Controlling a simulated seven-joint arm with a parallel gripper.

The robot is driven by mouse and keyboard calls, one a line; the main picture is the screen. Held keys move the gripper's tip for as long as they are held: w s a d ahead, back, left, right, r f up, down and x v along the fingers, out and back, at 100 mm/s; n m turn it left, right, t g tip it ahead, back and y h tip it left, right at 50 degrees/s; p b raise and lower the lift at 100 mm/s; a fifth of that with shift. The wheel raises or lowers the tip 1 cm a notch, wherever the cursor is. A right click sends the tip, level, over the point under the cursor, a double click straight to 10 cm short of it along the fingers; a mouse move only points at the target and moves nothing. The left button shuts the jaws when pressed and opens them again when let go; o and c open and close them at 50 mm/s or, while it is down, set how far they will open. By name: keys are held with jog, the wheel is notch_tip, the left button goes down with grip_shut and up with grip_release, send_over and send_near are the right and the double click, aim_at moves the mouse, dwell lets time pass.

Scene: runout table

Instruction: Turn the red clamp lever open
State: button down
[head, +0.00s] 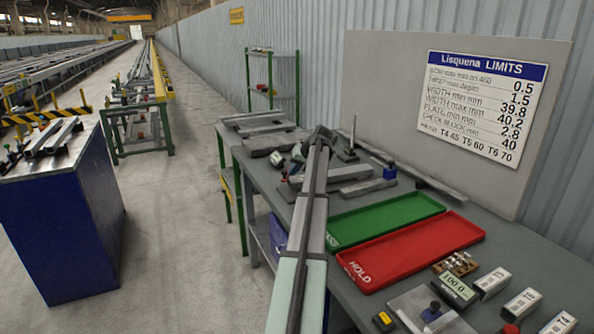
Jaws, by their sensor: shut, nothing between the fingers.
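I cannot clearly make out the red clamp lever in the head view. A small red part (510,328) shows at the bottom edge, cut off by the frame, and I cannot tell what it is. Tiny red and green parts (8,158) sit on the blue bench at the far left, too small to identify.
A green tray (386,219) and a red HOLD tray (412,250) lie on the grey workbench (560,268). Labelled boxes (492,283), a gauge reading 100.0 (455,288) and metal bars (350,172) crowd it. A blue bench (70,240) stands left. The floor (185,230) between is clear.

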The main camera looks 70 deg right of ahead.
dwell(0.3)
jog(key=shift+w+a+m+g+h, duration=0.15)
jog(key=shift+w+a+m+h, duration=0.2)
jog(key=shift+w+m, duration=0.2)
jog(key=shift+w+a+m+g+h, duration=0.2)
jog(key=shift+w+m+h, duration=0.2)
jog(key=shift+m, duration=0.25)
jog(key=w+m, duration=0.1)
jog(key=w+m+g+h, duration=0.1)
jog(key=shift+w+a+m, duration=0.2)
jog(key=shift+w+m, duration=0.1)
jog(key=shift+w+d+m+g+h, duration=0.15)
jog(key=shift+w+m+g+h, duration=0.15)
jog(key=shift+w+m, duration=0.45)
jog(key=shift+w+d+m+g+h, duration=0.2)
jog(key=shift+w+m+g+h, duration=0.15)
jog(key=shift+w+m, duration=0.4)
jog(key=shift+w+d+m+g+h, duration=0.15)
jog(key=shift+w+m+g+h, duration=0.25)
jog(key=shift+w, duration=0.5)
jog(key=s+a+f+v, duration=0.1)
jog(key=s+v, duration=0.1)
jog(key=v, duration=1)
jog(key=shift+f, duration=0.25)
